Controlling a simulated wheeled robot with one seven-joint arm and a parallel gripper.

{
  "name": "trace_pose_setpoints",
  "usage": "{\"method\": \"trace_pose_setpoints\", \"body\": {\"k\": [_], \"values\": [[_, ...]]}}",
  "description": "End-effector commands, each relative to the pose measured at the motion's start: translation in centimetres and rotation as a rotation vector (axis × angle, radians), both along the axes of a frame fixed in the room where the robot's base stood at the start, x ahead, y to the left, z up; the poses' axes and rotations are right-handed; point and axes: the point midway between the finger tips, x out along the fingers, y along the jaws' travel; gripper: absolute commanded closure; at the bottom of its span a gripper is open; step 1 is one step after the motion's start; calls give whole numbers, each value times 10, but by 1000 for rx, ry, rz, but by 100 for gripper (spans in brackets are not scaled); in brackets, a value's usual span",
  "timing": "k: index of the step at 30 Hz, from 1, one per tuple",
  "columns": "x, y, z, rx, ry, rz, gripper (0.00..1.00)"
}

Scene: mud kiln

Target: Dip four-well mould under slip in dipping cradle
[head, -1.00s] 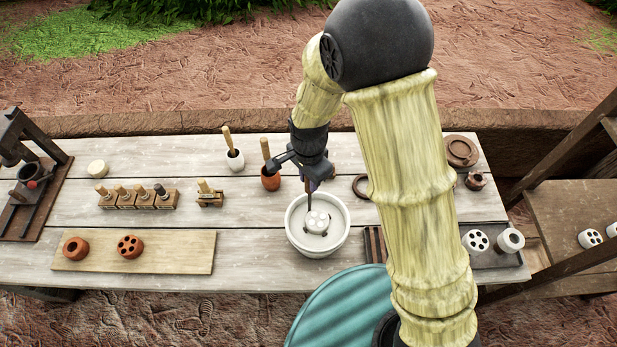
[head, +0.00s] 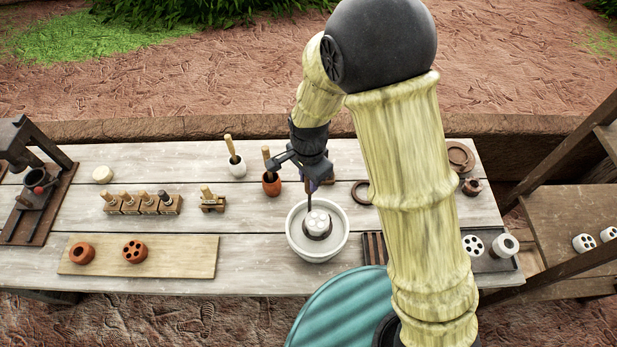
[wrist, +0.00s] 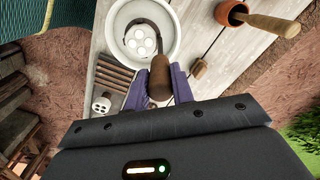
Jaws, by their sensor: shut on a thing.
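My gripper (head: 309,172) is shut on the brown handle (wrist: 160,75) of the dipping cradle (head: 317,236), above the white bowl (head: 318,256). The four-well mould (head: 317,220) sits in the cradle, its top white with round wells. Dark cradle wall shows below the mould, within the bowl's rim. In the wrist view the mould (wrist: 142,40) lies inside the ring of the bowl (wrist: 176,42), and the handle runs between my purple fingers. I cannot tell exactly how high the cradle's bottom stands over the slip.
Close right of the bowl are a slatted rack (head: 374,249) and a tray with white pieces (head: 473,245). Behind it stand an orange pot (head: 271,186) and a white pot (head: 237,168), with upright handles. Left is a board (head: 190,258) with two red pieces.

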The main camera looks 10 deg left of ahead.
Motion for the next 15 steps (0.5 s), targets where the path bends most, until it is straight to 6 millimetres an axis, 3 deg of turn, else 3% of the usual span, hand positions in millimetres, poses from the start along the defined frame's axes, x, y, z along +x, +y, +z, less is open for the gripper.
{"method": "trace_pose_setpoints", "body": {"k": [15], "values": [[0,0,17,1,-1,0,100]]}}
